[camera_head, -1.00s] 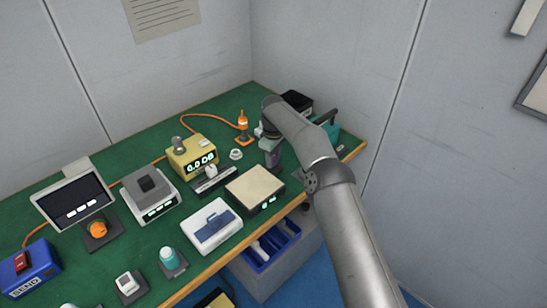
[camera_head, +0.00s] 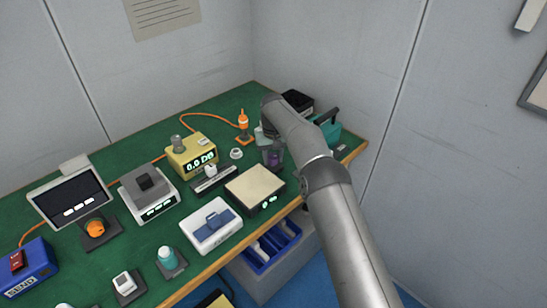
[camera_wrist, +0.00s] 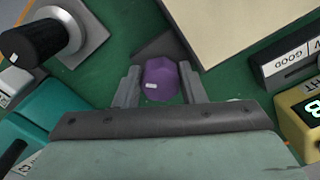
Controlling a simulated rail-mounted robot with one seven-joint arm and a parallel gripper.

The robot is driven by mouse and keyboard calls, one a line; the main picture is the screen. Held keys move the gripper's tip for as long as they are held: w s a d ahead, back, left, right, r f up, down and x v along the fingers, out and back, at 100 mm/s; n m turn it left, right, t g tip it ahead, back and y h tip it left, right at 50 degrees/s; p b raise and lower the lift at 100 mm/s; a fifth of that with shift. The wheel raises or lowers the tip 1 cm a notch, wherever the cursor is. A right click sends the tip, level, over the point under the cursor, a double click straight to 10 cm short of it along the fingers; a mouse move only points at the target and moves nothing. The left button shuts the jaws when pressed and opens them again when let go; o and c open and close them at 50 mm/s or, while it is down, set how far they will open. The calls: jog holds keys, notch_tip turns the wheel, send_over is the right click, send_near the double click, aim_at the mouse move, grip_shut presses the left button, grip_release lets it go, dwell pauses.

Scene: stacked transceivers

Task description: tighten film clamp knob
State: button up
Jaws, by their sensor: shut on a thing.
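A purple faceted knob (camera_wrist: 160,80) with a small white mark sits between the two fingers of my gripper (camera_wrist: 159,84) in the wrist view. The fingers are shut on its sides. In the head view the purple knob (camera_head: 273,157) shows small and dark, just below the end of my arm, behind the beige-topped box. The wrist hides part of my gripper there, and I cannot make out the film or the clamp under the knob.
The beige-topped box (camera_head: 254,188) stands close in front of the knob. A yellow meter (camera_head: 192,156) with a lit display is to the left, near a dark slotted bar (camera_head: 214,180). A teal device (camera_head: 330,133) stands at right. An orange-tipped stand (camera_head: 243,128) is behind.

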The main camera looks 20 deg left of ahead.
jog(key=m, duration=0.4)
jog(key=shift+a+r+m, duration=0.15)
jog(key=shift+m, duration=0.15)
jog(key=m, duration=0.4)
jog(key=shift+a+m, duration=0.15)
jog(key=shift+m, duration=0.25)
jog(key=shift+r, duration=0.1)
jog(key=o, duration=0.7)
notch_tip(320, 180, up, 9)
jog(key=shift+r+p, duration=0.1)
jog(key=shift+p, duration=0.4)
notch_tip(320, 180, up, 8)
jog(key=p, duration=0.7)
send_over(272, 156)
jog(key=shift+s, duration=0.15)
jog(key=shift+r, duration=0.1)
